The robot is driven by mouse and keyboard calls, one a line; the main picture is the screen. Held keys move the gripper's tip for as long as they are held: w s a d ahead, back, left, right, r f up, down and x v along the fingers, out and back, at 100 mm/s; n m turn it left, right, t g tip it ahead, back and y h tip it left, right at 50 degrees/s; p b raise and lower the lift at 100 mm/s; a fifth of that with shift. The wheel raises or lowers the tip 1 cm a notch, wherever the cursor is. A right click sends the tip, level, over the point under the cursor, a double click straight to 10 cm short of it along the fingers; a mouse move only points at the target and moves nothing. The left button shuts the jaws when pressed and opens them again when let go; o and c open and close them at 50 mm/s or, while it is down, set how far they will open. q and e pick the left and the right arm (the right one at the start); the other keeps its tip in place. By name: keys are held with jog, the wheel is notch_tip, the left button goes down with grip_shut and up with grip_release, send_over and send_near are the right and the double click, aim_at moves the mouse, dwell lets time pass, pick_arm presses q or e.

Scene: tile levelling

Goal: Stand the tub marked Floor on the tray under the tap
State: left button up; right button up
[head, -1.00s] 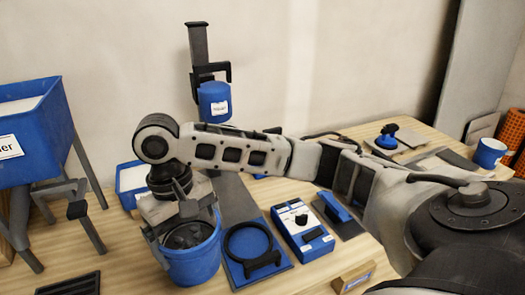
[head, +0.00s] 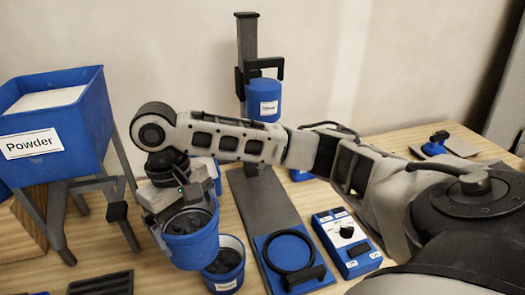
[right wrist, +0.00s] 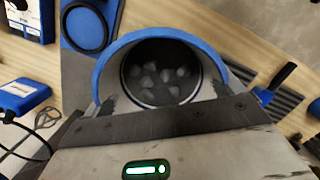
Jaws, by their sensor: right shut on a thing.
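A blue tub (head: 188,247) with dark contents and several grey lumps hangs in my right gripper (head: 168,212). The gripper is shut on its rim. The tub's inside also shows in the right wrist view (right wrist: 160,72). No label on it is visible, so I cannot tell its marking. The blue Powder hopper (head: 50,125) stands on legs at the left, with a small dark tap (head: 117,211) at its front right. A dark slatted tray (head: 100,284) lies below it at the bottom edge. The held tub is to the right of the tap and tray. My left gripper is out of view.
Another blue tub (head: 225,266), its label too small to read, stands just right of the held tub. A stand with a blue cylinder (head: 263,100), a ring on a blue base (head: 290,253) and a control box (head: 347,243) are further right.

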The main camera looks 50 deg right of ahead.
jog(key=w+d+f+n+t+h+b, duration=0.1)
jog(key=w+d+n+b, duration=0.1)
jog(key=w+d+n, duration=0.6)
jog(key=w+d+f+n+t+h+b, duration=0.15)
jog(key=d+n, duration=0.45)
jog(key=n, duration=0.6)
jog(key=shift+y, duration=0.45)
jog(key=f+b, duration=0.1)
jog(key=f, duration=0.4)
jog(key=f+b, duration=0.1)
jog(key=f, duration=0.5)
jog(key=f+b, duration=0.1)
jog(key=f, duration=0.5)
jog(key=shift+w+d, duration=0.2)
jog(key=shift+w, duration=0.2)
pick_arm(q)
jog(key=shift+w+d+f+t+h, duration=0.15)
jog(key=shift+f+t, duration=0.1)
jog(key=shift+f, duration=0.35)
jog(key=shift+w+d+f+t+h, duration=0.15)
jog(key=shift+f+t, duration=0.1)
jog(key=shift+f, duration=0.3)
pick_arm(e)
jog(key=shift+f, duration=0.2)
jog(key=shift+f, duration=0.1)
jog(key=o, duration=1.3)
jog(key=shift+f, duration=0.1)
jog(key=shift+c, duration=0.2)
